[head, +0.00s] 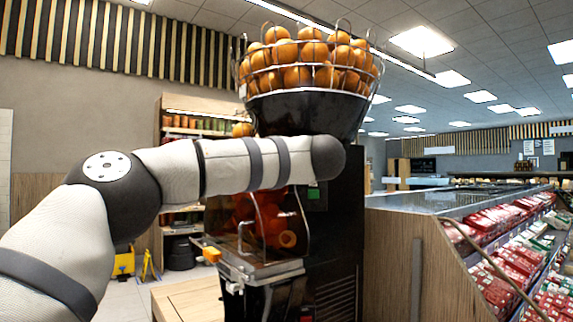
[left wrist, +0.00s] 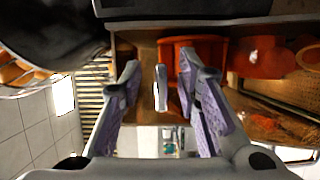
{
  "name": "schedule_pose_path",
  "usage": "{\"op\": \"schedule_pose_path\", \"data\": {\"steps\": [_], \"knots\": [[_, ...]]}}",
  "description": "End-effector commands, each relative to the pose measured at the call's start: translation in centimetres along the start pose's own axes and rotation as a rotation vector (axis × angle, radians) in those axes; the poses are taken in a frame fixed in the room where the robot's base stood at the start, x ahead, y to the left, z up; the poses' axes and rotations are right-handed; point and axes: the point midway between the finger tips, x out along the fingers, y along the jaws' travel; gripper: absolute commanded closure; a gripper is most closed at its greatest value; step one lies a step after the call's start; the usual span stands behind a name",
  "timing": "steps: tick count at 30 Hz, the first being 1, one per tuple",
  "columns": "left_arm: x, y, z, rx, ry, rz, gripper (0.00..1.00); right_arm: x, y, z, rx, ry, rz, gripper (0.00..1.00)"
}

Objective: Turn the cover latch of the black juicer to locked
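The black juicer (head: 335,235) stands in the middle of the head view, with a clear front cover (head: 282,225) over red-orange pressing parts. My left arm crosses in front of its upper part and hides the cover's top. The left gripper is out of sight in the head view. In the left wrist view the left gripper (left wrist: 160,75) is open, its two purple-padded fingers apart. A small pale upright piece (left wrist: 160,88), which looks like the cover latch, shows between them with gaps on both sides; I cannot tell its depth or whether it is locked. My right gripper is in neither view.
A wire basket of oranges (head: 305,70) tops the juicer. A metal tray edge with an orange knob (head: 211,254) juts out at lower left. A wood-sided chilled counter (head: 430,255) with red packages stands at right. Shelves (head: 185,120) stand behind.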

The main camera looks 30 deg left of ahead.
Motion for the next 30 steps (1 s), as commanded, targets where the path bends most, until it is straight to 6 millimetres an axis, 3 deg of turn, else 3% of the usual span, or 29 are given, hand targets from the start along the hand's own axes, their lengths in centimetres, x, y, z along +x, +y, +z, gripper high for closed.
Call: {"op": "schedule_pose_path", "data": {"steps": [8,15,21,30], "knots": [[-0.9,0.0,0.1,0.001,-0.001,0.0,0.7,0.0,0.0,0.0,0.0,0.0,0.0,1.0],[-7.3,0.1,0.1,0.001,-0.004,0.002,0.7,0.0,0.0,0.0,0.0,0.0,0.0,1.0],[-11.1,0.1,0.0,0.001,-0.001,0.002,0.7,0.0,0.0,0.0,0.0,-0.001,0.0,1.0],[-12.0,-0.1,0.0,0.0,0.001,-0.001,0.7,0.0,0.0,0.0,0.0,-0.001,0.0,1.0]]}}
